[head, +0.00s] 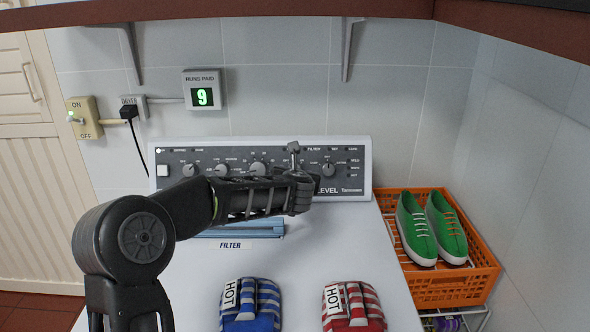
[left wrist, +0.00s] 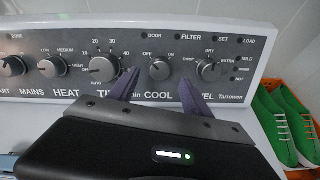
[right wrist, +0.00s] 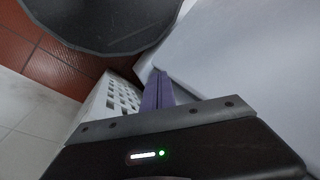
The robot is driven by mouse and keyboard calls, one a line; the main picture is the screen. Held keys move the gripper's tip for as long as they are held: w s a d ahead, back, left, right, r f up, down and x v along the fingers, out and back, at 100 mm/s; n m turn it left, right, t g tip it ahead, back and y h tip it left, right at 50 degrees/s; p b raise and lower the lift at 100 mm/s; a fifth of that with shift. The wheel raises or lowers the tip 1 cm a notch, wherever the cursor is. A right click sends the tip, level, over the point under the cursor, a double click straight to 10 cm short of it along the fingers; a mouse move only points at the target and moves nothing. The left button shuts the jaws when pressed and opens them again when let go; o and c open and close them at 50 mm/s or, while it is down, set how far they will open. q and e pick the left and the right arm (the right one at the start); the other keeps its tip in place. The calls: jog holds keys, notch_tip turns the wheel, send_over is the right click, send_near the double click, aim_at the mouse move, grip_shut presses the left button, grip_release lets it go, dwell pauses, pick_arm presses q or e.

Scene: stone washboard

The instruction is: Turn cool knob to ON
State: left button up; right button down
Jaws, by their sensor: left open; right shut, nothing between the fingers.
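The cool knob (left wrist: 160,68) is a grey dial above the COOL label on the dryer's control panel (left wrist: 262,62) in the left wrist view. OFF is printed at its upper left and ON at its upper right; its pointer seems to lean toward OFF, but it is small. My left gripper (left wrist: 160,77) is open, with one purple finger on each side of the knob. I cannot tell whether they touch it. In the head view my left gripper (head: 304,167) is at the panel and hides the knob. My right gripper (right wrist: 157,74) is shut and empty, away from the panel.
The level knob (left wrist: 208,70) is close to the right finger, and the time knob (left wrist: 103,68) is left of the other. Blue (head: 250,308) and red (head: 352,308) striped mitts lie on the dryer top. An orange crate (head: 440,290) with green shoes stands at right.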

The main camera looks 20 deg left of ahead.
pick_arm(q)
jog(key=p+x, duration=0.1)
jog(key=x, duration=0.4)
jog(key=shift+w+f, duration=0.1)
grip_shut()
dwell(0.5)
